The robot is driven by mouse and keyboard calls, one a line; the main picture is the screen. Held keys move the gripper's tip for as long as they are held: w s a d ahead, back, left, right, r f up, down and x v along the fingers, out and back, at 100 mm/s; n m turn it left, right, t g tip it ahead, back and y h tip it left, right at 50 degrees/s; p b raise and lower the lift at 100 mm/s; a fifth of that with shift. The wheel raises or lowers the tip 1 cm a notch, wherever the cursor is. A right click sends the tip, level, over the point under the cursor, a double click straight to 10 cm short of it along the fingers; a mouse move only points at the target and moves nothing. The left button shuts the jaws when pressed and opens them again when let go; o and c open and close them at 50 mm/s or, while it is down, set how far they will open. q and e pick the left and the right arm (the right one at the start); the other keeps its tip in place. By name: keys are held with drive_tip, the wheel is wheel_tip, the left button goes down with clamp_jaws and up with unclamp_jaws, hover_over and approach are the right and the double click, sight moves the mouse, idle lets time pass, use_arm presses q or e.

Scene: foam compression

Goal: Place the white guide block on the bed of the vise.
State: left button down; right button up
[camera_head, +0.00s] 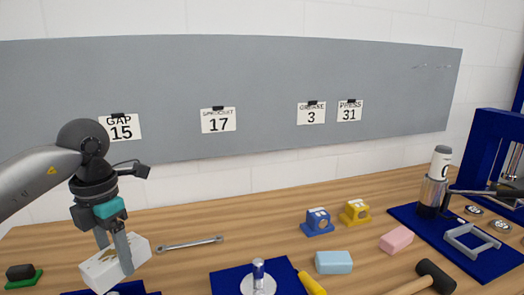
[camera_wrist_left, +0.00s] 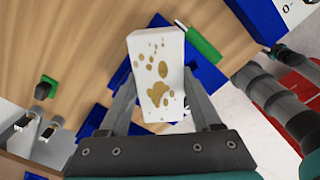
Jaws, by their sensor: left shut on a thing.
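The white guide block (camera_head: 101,272) is held in my left gripper (camera_head: 115,257), with its fingers on two opposite sides. The block is tilted in the head view. In the left wrist view, the block (camera_wrist_left: 157,72) shows a white face with brown spots between the fingers. A blue body (camera_head: 141,288), which looks like the vise, shows low in the head view, just below the block. Blue parts (camera_wrist_left: 209,76) also show behind the block in the left wrist view. The block and gripper hide most of it, and I cannot tell whether they touch. My right gripper is not seen.
A wrench (camera_head: 190,243) lies right of the block. A black piece on a green base (camera_head: 22,275) is at the far left. A blue mat (camera_head: 226,284) with a silver-topped part, a light blue block (camera_head: 334,262) and a hammer (camera_head: 435,278) lie farther right. A grey board (camera_head: 260,75) stands behind.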

use_arm(q)
drive_tip(key=s+d+f+m, duration=0.1)
drive_tip(key=s+d+m, duration=0.1)
drive_tip(key=m, duration=0.7)
drive_tip(key=s+d+f+m, duration=0.2)
drive_tip(key=s+d+m, duration=0.1)
drive_tip(key=m, duration=0.6)
drive_tip(key=s+d+f+m, duration=0.1)
drive_tip(key=s+d+m, duration=0.2)
drive_tip(key=m, duration=0.6)
drive_tip(key=shift+s+d+f, duration=0.1)
drive_tip(key=shift+d+f, duration=0.05)
drive_tip(key=shift+d, duration=0.8)
drive_tip(key=shift+s+d+f+m, duration=0.1)
drive_tip(key=shift+s+d+m, duration=0.2)
drive_tip(key=shift+m, duration=0.55)
drive_tip(key=shift+s+d+f+m, duration=0.15)
drive_tip(key=shift+s+m, duration=0.2)
drive_tip(key=shift+m, duration=0.5)
